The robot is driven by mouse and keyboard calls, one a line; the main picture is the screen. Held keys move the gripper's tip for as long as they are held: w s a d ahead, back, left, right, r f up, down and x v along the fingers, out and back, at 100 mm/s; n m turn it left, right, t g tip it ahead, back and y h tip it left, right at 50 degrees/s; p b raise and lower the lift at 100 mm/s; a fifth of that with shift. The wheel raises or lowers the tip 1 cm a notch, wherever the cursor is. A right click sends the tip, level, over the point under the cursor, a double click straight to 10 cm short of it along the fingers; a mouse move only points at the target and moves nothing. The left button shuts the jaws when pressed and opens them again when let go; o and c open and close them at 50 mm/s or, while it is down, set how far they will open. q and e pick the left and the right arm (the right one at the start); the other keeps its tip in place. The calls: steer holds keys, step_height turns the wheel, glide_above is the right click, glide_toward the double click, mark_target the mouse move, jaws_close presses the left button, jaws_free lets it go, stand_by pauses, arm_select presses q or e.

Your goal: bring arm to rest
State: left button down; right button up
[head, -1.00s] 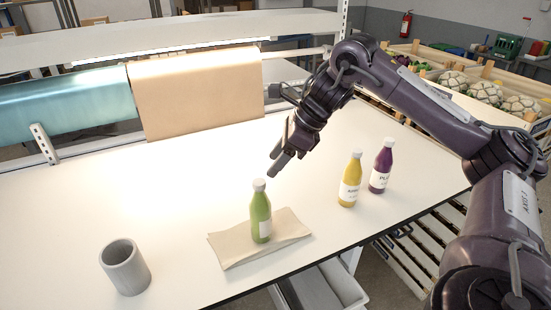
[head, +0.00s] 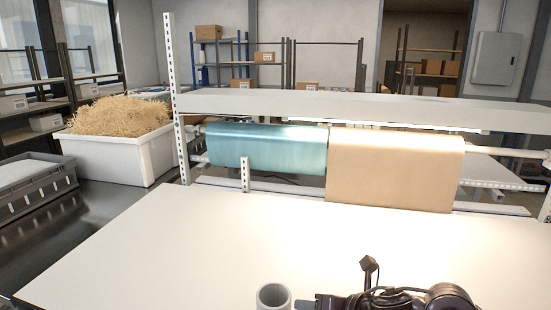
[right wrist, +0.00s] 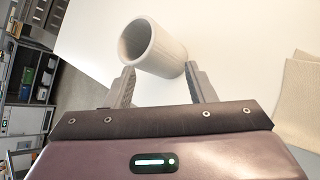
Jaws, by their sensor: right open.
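My right gripper (right wrist: 160,70) is open in the right wrist view, with its two fingers apart. The grey cup (right wrist: 152,42) shows just beyond and between the fingertips; I cannot tell whether they touch it. In the head view the cup (head: 273,297) is at the bottom edge, partly cut off, with part of my right arm and gripper (head: 308,304) just right of it. My left gripper is in neither view.
The white table (head: 170,245) is clear on its left. A teal roll (head: 265,150) and a brown paper roll (head: 395,170) hang at its back under a shelf (head: 350,108). A brown sheet (right wrist: 298,100) lies right of the cup. A white bin of straw (head: 120,150) stands at left.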

steer(key=s+a+m+t, duration=0.2)
steer(key=s+a+m, duration=0.1)
steer(key=m, duration=0.5)
steer(key=s+d+f+m+g+h, duration=0.3)
steer(key=s+d+f+m, duration=0.5)
steer(key=m, duration=0.5)
steer(key=s+d+f+m+g+h, duration=0.4)
steer(key=s+d+f+m, duration=0.15)
steer(key=s+m, duration=0.7)
step_height(320, 180, down, 29)
steer(key=g+b, duration=0.1)
steer(key=b, duration=0.1)
steer(key=s+d+f+b, duration=0.1)
steer(key=s+d+f, duration=0.1)
steer(key=s+f, duration=0.7)
steer(key=s+d+f+g, duration=0.1)
steer(key=s+f, duration=0.9)
steer(key=f, duration=0.2)
steer(key=shift+s+d+f+m+b, duration=0.15)
steer(key=shift+s+d+m+b, duration=0.15)
steer(key=shift+d+m+b, duration=0.05)
